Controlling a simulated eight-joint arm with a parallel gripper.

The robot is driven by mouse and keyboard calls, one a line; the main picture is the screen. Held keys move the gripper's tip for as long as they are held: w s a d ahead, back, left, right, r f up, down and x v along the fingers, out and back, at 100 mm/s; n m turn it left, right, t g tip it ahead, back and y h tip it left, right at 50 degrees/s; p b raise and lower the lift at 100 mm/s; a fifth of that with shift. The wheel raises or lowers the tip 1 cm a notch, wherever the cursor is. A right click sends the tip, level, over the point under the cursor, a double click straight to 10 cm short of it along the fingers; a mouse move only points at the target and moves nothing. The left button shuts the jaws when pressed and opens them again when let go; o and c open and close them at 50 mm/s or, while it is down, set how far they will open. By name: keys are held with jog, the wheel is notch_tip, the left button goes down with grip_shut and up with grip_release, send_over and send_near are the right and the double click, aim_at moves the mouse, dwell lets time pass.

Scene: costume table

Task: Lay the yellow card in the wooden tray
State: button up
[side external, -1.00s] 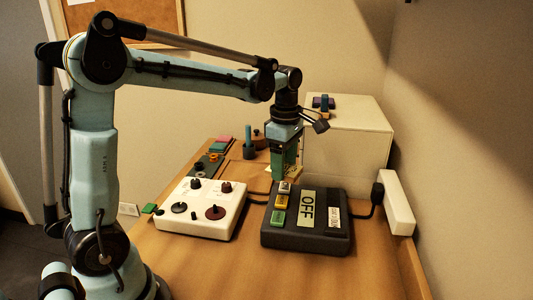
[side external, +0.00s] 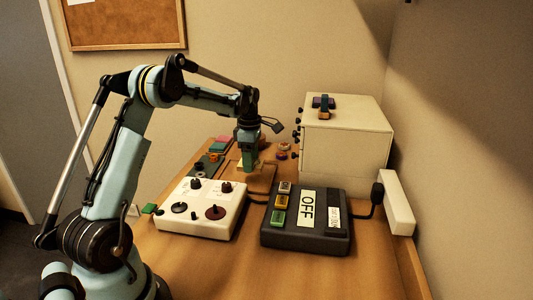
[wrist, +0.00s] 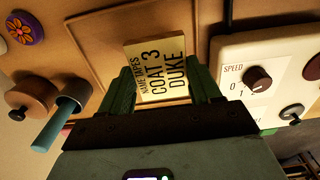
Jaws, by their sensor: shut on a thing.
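The yellow card (wrist: 160,67), printed "COAT 3 DUKE", is pinched between the green fingers of my gripper (wrist: 162,80) in the wrist view. In the side view my gripper (side external: 248,168) points down, with the pale edge of the card (side external: 240,167) showing at its fingertips. The shallow wooden tray (wrist: 193,30) lies under the card in the wrist view. Its rim also shows in the side view (side external: 274,180), right of my gripper. The card is over the tray; I cannot tell whether it touches its floor. My fingers and the card hide part of the tray.
A white control box (side external: 200,207) stands close in front of the tray. A dark box marked OFF (side external: 306,222) is at the right, before a pale drawer cabinet (side external: 345,140). A round wooden piece (wrist: 33,95) and a blue-handled stamp (wrist: 65,108) lie beside the tray.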

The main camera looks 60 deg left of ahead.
aim_at(248, 179)
jog(key=shift+a+f, duration=0.55)
jog(key=shift+a, duration=0.3)
jog(key=shift+f, duration=2)
jog(key=shift+f, duration=0.1)
jog(key=o, duration=1)
jog(key=shift+o, duration=0.2)
